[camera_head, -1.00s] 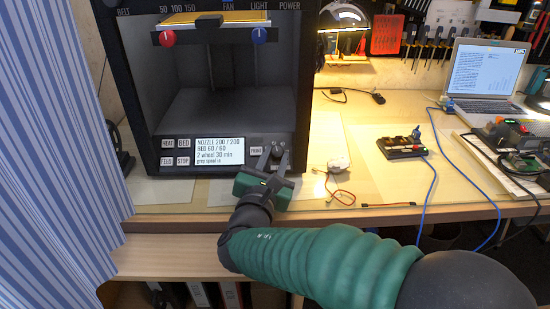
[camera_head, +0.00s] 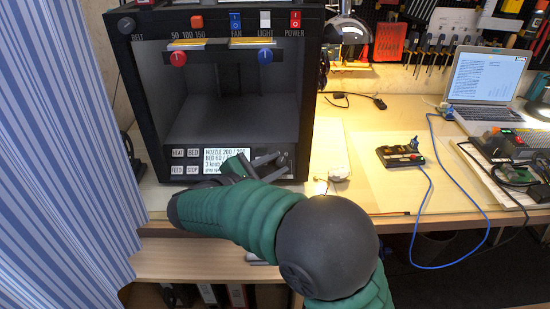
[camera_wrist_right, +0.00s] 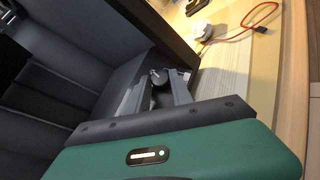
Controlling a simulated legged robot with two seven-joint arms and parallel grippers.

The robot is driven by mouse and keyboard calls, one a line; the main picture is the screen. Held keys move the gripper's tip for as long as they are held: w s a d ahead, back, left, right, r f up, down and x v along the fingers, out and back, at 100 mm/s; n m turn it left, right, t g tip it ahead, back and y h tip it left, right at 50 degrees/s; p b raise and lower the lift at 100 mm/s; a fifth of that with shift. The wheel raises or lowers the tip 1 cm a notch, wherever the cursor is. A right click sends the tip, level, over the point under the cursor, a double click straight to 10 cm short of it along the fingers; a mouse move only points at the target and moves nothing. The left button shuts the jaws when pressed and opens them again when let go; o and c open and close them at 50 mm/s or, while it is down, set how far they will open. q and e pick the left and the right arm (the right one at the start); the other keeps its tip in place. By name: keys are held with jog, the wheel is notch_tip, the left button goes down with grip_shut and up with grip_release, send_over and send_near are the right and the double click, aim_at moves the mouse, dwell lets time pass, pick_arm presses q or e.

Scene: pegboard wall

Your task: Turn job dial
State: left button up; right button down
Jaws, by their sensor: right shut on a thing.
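The printer (camera_head: 129,90) is a black box with an open front at the left of the head view. Its job dial, a small dark knob (camera_wrist_right: 158,76), sits at the lower right of its front panel. My right gripper (camera_head: 272,163) reaches it from the left, its body turned sideways. In the wrist view the two grey fingers of the right gripper (camera_wrist_right: 158,86) are closed on the knob from both sides. The printer's screen (camera_head: 214,160) is partly covered by my gripper; its third line starts with 3. My left gripper is not in view.
Buttons (camera_head: 186,161) sit left of the screen. Coloured switches (camera_head: 265,20) run along the printer's top. A small board (camera_head: 400,156) with a blue cable and a laptop (camera_head: 483,65) stand on the desk to the right. A striped curtain (camera_head: 60,150) hangs at the left.

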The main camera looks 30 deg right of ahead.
jog(key=shift+w+m+g+p, duration=0.1)
jog(key=shift+m+g+p, duration=0.3)
jog(key=shift+m+p, duration=0.1)
jog(key=c, duration=1.4)
grip_release()
jog(key=shift+c, duration=0.2)
